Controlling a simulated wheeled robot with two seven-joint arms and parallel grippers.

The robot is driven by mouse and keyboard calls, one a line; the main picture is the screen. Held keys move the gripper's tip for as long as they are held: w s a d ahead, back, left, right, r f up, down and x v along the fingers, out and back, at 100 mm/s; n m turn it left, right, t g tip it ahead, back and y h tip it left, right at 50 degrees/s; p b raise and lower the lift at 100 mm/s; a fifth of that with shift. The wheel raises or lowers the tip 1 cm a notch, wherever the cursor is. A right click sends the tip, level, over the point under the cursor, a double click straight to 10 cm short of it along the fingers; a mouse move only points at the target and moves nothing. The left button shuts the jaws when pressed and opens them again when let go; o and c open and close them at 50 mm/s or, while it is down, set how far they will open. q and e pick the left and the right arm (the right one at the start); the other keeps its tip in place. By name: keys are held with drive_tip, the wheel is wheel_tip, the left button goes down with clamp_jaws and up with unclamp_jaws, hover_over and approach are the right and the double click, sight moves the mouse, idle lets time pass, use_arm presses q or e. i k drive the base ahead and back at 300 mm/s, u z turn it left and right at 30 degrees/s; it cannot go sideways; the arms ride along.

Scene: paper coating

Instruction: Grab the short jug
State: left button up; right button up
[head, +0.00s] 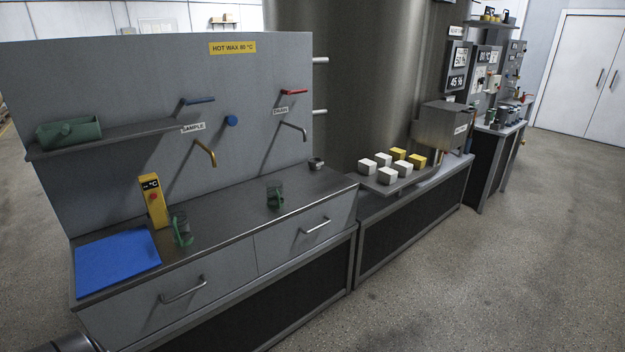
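Two green, see-through jugs stand upright on the grey counter (232,215). One jug (182,231) is at the left, beside the yellow thermometer. The other jug (275,197) is farther right, near the middle of the counter. The right one looks a little shorter, but it is also farther away, so I cannot be sure which is the short jug. Neither of my grippers shows in the head view. Part of my own body shows at the bottom left corner.
A blue mat (117,262) and a yellow thermometer (153,200) are at the counter's left. A brass tap (206,153) and a grey tap (295,130) stick out above. A green bin (68,132) sits on the shelf (130,136). White and yellow blocks (390,168) lie farther right.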

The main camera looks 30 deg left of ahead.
sight(275, 194)
drive_tip(key=i, duration=3.6)
drive_tip(key=u, duration=2.4)
